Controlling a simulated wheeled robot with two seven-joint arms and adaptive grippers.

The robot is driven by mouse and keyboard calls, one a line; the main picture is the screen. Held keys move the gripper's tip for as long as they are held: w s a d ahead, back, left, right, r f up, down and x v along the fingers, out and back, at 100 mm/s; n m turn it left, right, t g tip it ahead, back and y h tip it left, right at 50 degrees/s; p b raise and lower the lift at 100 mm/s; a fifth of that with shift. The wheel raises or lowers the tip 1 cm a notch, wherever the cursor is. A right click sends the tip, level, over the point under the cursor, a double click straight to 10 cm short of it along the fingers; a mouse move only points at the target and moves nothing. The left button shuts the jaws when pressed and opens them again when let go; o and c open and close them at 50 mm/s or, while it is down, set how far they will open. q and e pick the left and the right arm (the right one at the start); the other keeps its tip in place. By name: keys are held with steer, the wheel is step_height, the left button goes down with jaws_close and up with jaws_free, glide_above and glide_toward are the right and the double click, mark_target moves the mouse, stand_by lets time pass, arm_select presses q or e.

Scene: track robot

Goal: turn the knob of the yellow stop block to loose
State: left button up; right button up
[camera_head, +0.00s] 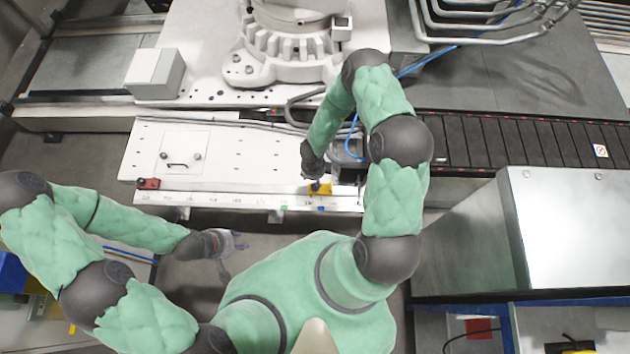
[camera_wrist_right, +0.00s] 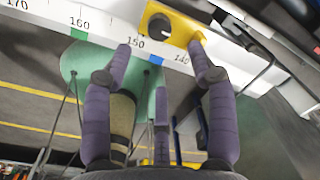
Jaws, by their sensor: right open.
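The yellow stop block (camera_head: 322,189) sits on the white rail with a printed scale, below my right gripper in the head view. In the right wrist view the yellow stop block (camera_wrist_right: 182,30) is at the top, near the 140 and 150 marks. Its round black knob (camera_wrist_right: 158,27) faces the camera; its exact setting is too small to read. My right gripper (camera_wrist_right: 161,48) is open and empty, its purple fingers spread, two tips just below and beside the block. In the head view my right gripper (camera_head: 316,174) is partly hidden. My left gripper (camera_head: 235,245) hangs away from the rail, its fingers apart.
A red block (camera_head: 148,183) sits on the rail's left end. Green (camera_wrist_right: 79,35) and blue (camera_wrist_right: 155,60) marks lie along the scale. A white machine base (camera_head: 285,60) and a black track (camera_head: 520,140) lie behind; a metal cabinet (camera_head: 575,225) stands at right.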

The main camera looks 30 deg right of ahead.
mark_target(315, 187)
steer(key=f+b, duration=0.3)
steer(key=f, duration=0.6)
steer(key=shift+d+f, duration=0.1)
steer(key=shift+d, duration=0.1)
steer(key=c, duration=1.2)
